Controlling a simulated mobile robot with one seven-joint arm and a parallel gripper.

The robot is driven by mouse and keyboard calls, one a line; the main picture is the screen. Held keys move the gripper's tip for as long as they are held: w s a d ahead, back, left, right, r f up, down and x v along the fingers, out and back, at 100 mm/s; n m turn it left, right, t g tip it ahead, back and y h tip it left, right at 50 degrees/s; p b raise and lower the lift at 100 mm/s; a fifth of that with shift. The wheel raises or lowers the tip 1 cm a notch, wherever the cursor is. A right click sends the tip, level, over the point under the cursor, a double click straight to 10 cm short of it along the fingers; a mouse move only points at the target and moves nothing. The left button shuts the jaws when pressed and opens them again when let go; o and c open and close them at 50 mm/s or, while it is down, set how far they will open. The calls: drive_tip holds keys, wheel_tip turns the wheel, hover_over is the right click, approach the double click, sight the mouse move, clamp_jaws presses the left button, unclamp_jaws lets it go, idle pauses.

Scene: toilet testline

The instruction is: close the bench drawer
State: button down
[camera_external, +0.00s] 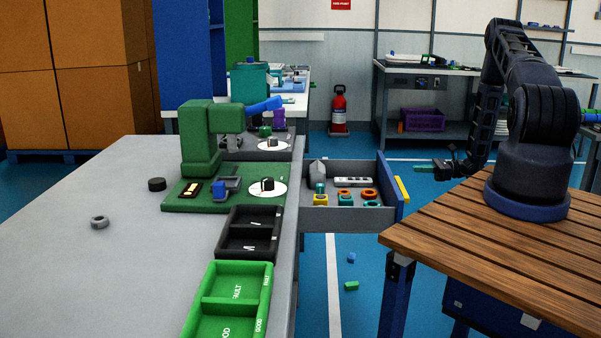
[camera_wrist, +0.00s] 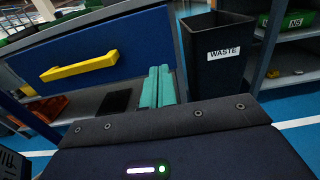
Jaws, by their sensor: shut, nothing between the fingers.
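The bench drawer (camera_external: 345,217) stands open, sticking out to the right from the grey bench (camera_external: 110,240). Its blue front (camera_external: 390,180) carries a yellow handle (camera_external: 402,190). Inside are several small coloured parts and a white strip. My gripper (camera_external: 425,169) is to the right of the drawer front, apart from it, with its fingers pointing left. In the wrist view the teal fingers (camera_wrist: 159,87) are shut together and empty. The blue front (camera_wrist: 140,40) lies ahead there, with the yellow handle (camera_wrist: 80,66) left of the fingers.
A black waste bin (camera_wrist: 213,75) is right of the fingers in the wrist view.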

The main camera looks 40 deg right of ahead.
drive_tip(key=x, duration=1.2)
drive_tip(key=x, duration=2.9)
drive_tip(key=shift+f, duration=0.2)
drive_tip(key=shift+w+a+r, duration=0.1)
drive_tip(key=shift+w+a, duration=0.15)
drive_tip(key=shift+a, duration=0.1)
